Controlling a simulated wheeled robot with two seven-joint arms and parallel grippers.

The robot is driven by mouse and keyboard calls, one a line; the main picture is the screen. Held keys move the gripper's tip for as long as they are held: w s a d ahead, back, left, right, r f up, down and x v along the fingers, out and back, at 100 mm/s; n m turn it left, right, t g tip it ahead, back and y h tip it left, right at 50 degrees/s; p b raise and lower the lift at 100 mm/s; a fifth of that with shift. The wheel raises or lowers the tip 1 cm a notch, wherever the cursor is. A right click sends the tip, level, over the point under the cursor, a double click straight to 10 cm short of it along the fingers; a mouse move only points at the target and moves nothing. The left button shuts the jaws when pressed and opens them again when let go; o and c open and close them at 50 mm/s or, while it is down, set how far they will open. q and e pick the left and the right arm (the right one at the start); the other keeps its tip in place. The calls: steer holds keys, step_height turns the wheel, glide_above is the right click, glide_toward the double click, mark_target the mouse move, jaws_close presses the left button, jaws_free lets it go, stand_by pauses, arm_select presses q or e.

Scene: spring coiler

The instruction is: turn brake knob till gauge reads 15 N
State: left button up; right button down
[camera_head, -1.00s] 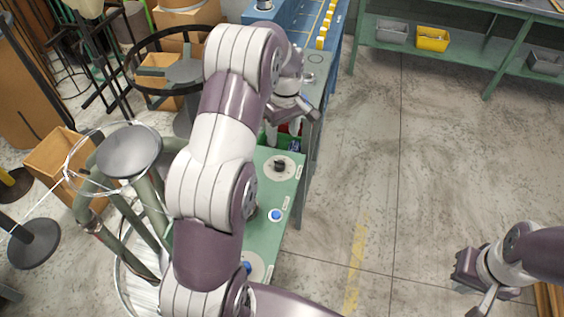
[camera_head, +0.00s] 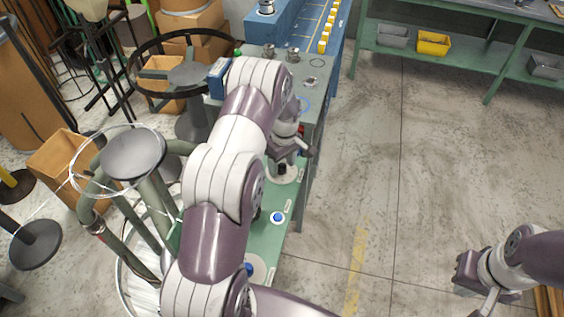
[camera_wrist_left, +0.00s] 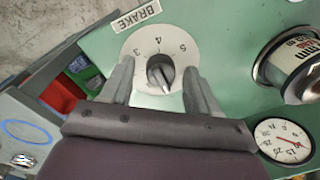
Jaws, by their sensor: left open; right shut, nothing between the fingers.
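The brake knob (camera_wrist_left: 160,72) is a dark knob with a white pointer, on a round white numbered dial (camera_wrist_left: 147,45) beside a BRAKE label (camera_wrist_left: 136,14). My left gripper (camera_wrist_left: 160,84) is open, with one finger on each side of the knob; I cannot tell whether either finger touches it. In the head view my left gripper (camera_head: 287,163) is low over the green panel, and the knob (camera_head: 281,169) shows only partly. The gauge (camera_wrist_left: 284,139) is a white round dial with a red needle; its exact reading is too small to tell. My right gripper (camera_head: 474,282) is shut and empty, far from the panel.
A metal cylinder with a printed label (camera_wrist_left: 295,65) stands near the gauge. A blue button (camera_head: 278,217) lies nearer on the green panel (camera_head: 268,236). Red and green bins (camera_wrist_left: 84,72) are beside the panel. A wire-ringed stand (camera_head: 133,153) is at left.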

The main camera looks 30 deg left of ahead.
arm_select(q)
steer(key=c, duration=1)
steer(key=shift+c, duration=0.2)
steer(key=shift+m, duration=0.3)
steer(key=m, duration=0.3)
steer(key=shift+m+b, duration=0.3)
steer(key=shift+m, duration=0.1)
steer(key=m, duration=0.5)
steer(key=shift+m, duration=0.3)
steer(key=o, duration=1)
steer(key=shift+o, duration=0.2)
